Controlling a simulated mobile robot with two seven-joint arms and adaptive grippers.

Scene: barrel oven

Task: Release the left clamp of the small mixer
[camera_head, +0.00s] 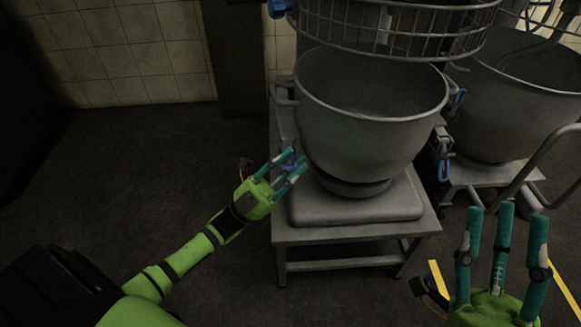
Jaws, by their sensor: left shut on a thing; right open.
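The small mixer's grey bowl (370,115) stands in the middle of the view on its base. The left clamp's blue handle (289,156) is at the bowl's lower left side. My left gripper (291,165) has its teal fingers around this handle and is shut on it. The fingers hide part of the handle and the clamp behind it. My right gripper (503,222) is open and empty at the lower right, apart from the mixer.
The mixer stands on a low metal table (350,235). A wire guard (395,25) hangs above the bowl. A larger bowl (520,95) stands at the right, with blue handles (444,168) between the two. The floor at the left is clear.

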